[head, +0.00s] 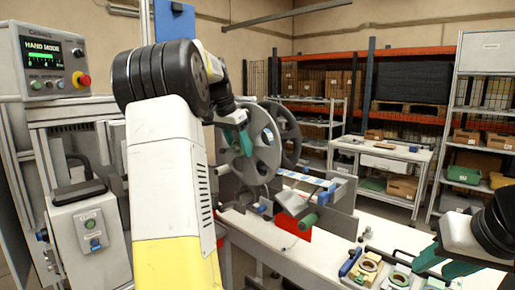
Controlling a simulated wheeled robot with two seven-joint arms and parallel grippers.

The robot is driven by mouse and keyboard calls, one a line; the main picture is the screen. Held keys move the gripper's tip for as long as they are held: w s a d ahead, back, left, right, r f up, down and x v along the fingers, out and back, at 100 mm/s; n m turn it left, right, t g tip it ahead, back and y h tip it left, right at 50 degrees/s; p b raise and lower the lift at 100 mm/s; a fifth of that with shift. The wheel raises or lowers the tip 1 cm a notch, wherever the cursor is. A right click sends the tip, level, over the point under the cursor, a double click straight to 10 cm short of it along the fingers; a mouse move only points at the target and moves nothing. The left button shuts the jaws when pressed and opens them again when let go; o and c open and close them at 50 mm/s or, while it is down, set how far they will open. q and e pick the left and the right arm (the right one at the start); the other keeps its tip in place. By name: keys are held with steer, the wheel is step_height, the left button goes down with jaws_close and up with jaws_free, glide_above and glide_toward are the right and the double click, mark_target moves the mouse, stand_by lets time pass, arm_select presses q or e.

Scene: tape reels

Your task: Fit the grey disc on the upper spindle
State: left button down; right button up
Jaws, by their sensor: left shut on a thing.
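The grey disc (265,160), a spoked wheel with cut-outs, is in the middle of the head view, upright and facing me at an angle. My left gripper (243,142) is shut on it at its left side; teal fingers show against the disc. The upper spindle cannot be made out; the disc and my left arm cover much of that area. My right gripper (438,268), at the lower right edge, has its teal fingers apart with nothing seen between them. It is above the table, far from the disc.
A second, darker wheel (292,140) stands just behind the disc. Below are the machine's plates and a green roller (308,222). Small fixtures with rings (370,263) sit on the white table (345,248) near my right gripper. A control panel (52,62) stands at left.

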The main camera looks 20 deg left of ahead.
arm_select(q)
steer(key=c, duration=0.5)
jaws_free()
steer(key=v, duration=0.7)
steer(key=shift+s+r, duration=0.15)
steer(key=shift+r, duration=0.2)
